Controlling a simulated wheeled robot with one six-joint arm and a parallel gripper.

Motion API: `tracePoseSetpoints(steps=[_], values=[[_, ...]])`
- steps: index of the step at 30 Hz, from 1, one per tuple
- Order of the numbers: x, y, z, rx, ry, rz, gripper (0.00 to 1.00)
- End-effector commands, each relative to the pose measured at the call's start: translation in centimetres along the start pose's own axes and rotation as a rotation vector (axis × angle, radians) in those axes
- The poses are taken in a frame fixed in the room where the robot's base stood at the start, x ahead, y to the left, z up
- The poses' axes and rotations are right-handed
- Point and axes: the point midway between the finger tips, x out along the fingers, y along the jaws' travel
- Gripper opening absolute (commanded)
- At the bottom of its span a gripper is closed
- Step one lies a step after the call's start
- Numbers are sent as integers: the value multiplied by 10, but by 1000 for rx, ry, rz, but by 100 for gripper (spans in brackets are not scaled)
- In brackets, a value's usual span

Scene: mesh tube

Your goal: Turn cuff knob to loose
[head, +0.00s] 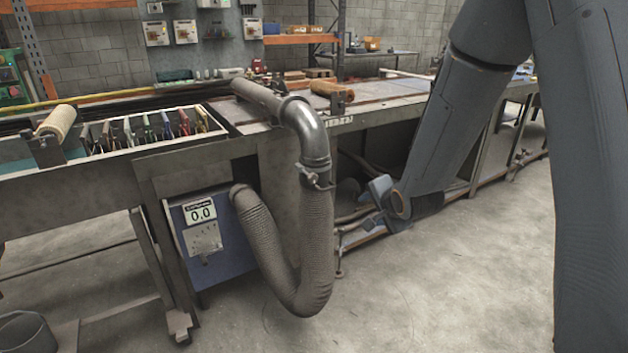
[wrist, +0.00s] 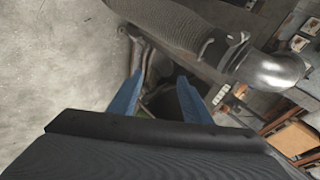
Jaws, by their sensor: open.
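The cuff (head: 312,166) is a metal clamp band where the ribbed hose (head: 318,230) meets the shiny steel elbow (head: 303,122). In the head view my gripper (head: 366,212) is right of the cuff and slightly lower.
The workbench (head: 245,145) runs behind the hose, with a rack of coloured items (head: 160,128) at left. A blue box (head: 215,262) with a display reading 0.0 stands under it. A bucket (head: 25,333) is at lower left. The floor in front is clear.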

Motion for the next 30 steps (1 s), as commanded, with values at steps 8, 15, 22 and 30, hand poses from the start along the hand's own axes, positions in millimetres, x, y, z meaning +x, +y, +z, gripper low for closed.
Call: tracePoseSetpoints(steps=[8, 15, 22, 30], values=[[64, -71, 40, 573, -216, -422, 44], [69, -97, 66, 874, -456, -582, 44], [75, -110, 73, 933, -516, -609, 44], [105, -138, 79, 932, -514, -608, 44]])
